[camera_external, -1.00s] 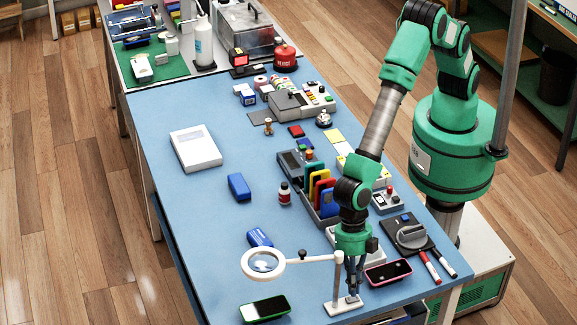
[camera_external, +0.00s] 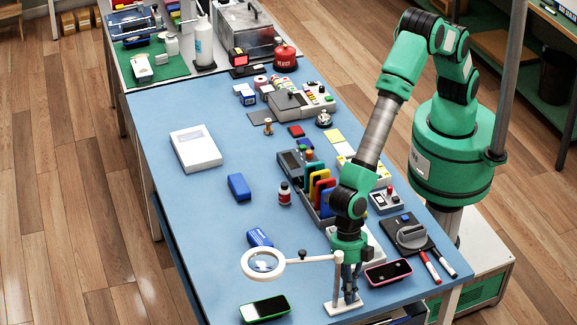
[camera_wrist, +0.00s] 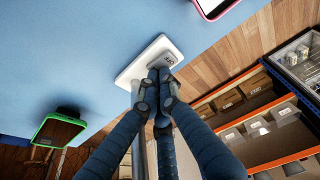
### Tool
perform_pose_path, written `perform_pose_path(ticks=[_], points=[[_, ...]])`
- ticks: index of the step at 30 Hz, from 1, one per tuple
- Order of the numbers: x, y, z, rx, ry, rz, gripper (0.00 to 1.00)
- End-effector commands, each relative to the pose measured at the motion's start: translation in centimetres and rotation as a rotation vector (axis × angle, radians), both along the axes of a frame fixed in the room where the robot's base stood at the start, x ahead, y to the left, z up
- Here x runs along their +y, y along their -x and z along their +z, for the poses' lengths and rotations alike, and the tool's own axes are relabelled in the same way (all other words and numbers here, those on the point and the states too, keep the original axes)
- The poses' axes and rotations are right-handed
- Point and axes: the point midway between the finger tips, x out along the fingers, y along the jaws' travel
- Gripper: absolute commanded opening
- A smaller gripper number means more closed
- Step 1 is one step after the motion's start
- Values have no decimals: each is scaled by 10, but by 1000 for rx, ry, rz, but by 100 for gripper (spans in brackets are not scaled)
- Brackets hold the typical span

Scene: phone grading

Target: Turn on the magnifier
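The magnifier is a white ring lens (camera_external: 263,264) on a horizontal arm, with an upright post on a flat white base (camera_external: 333,307) at the table's near end. In the wrist view the base (camera_wrist: 133,75) carries a small dark-marked switch (camera_wrist: 170,58). My gripper (camera_external: 349,300) points down over the base, beside the post. In the wrist view my gripper (camera_wrist: 160,74) has its fingertips together, with nothing visible between them. The tips are at or just above the switch end of the base; contact cannot be told. The fingers partly cover the base and post.
A green-edged phone (camera_external: 265,309) lies left of the base and a pink-edged phone (camera_external: 388,272) right of it. The blue table (camera_external: 205,205) is clear at left.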

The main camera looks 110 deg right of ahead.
Motion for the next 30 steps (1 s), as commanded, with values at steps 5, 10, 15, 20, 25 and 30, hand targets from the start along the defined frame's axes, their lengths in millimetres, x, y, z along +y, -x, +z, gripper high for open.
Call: perform_pose_path(ticks=[5,10,15,20,25,30], points=[[0,-3,-3,1,1,-1,0],[-1,-4,-3,2,1,-2,0],[-1,-4,-3,2,1,-2,0],[-1,-1,-3,1,1,-2,0],[-1,6,-4,3,2,-1,0],[-2,13,-5,6,4,0,0]])
